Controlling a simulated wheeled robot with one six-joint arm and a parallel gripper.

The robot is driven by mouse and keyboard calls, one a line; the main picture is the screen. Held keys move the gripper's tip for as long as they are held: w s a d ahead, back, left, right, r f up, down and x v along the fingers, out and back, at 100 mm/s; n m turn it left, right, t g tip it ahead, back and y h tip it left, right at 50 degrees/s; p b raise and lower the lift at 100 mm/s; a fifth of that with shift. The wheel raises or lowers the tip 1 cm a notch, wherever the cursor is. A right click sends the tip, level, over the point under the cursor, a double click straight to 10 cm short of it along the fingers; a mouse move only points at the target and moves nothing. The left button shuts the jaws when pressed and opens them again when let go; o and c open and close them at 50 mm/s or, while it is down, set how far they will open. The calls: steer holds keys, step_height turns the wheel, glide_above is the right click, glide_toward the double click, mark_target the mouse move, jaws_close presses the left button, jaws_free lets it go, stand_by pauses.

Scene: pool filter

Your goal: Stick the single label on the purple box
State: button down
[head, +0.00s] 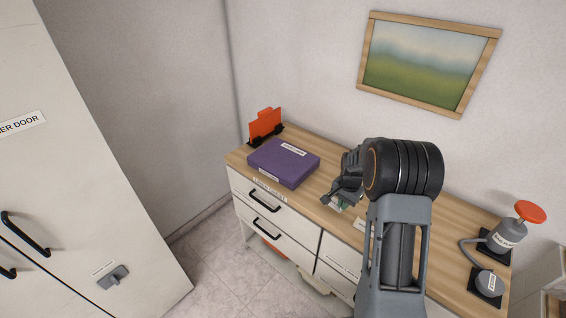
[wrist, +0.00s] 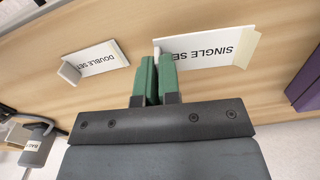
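The purple box (head: 284,163) lies flat on the wooden counter, left of my gripper in the head view. Its edge (wrist: 306,82) shows at the right of the wrist view. The white single label (wrist: 205,50), reading "SINGLE SE…", has a cream strip at its right end and a small upright tab at its left end. My gripper (wrist: 157,75) has green finger pads close together, with the tab in the narrow gap between their tips. It looks shut on this tab. In the head view my gripper (head: 338,197) is low over the counter, partly hidden by my arm.
A second white label (wrist: 98,60), reading "DOUBLE SE…", lies on the counter left of the single label. An orange item (head: 265,125) in a black holder stands behind the box. A grey device with an orange knob (head: 530,211) stands at the right end. Drawers (head: 262,201) are below.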

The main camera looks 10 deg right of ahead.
steer(key=shift+r, duration=0.1)
steer(key=shift+r+p, duration=1.6)
steer(key=shift+r, duration=0.85)
